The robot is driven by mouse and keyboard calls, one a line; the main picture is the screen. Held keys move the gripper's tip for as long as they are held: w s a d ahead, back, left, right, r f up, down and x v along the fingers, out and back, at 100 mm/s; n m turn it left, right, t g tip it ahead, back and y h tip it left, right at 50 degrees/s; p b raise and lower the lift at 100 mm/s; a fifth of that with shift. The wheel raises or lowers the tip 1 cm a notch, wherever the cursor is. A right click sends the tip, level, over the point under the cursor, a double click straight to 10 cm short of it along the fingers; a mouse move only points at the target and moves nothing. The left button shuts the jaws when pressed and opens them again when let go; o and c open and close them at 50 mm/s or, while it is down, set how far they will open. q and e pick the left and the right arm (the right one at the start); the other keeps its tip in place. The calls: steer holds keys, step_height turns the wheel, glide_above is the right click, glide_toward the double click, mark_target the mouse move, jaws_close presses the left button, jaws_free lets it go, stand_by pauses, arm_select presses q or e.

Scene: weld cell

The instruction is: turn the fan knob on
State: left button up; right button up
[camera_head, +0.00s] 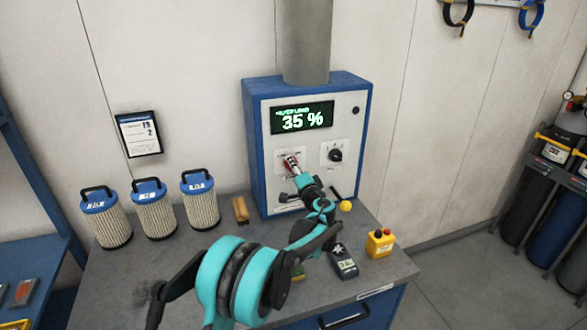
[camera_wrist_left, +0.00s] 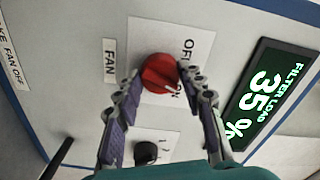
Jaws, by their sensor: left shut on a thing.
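The red fan knob (camera_wrist_left: 158,72) sits on a white plate beside a FAN label in the left wrist view. In the head view the red knob (camera_head: 290,162) is on the blue-edged panel, lower left of the display. My left gripper (camera_wrist_left: 158,75) has its two fingertips on either side of the knob, shut on it. In the head view my left gripper (camera_head: 294,167) reaches the panel and partly covers the knob. A white mark on the knob points to the lower right in the wrist view, near partly hidden lettering. My right gripper is not in view.
A black knob (camera_head: 336,155) is right of the red one, under the 35 % display (camera_head: 302,118). A yellow-ended lever (camera_head: 345,206), yellow button box (camera_head: 380,243) and dark handheld device (camera_head: 343,262) are near my arm. Several filters (camera_head: 152,209) stand left on the bench.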

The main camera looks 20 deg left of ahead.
arm_select(q)
steer(key=shift+m, duration=2.2)
steer(key=o, duration=1.2)
steer(key=v, duration=1.2)
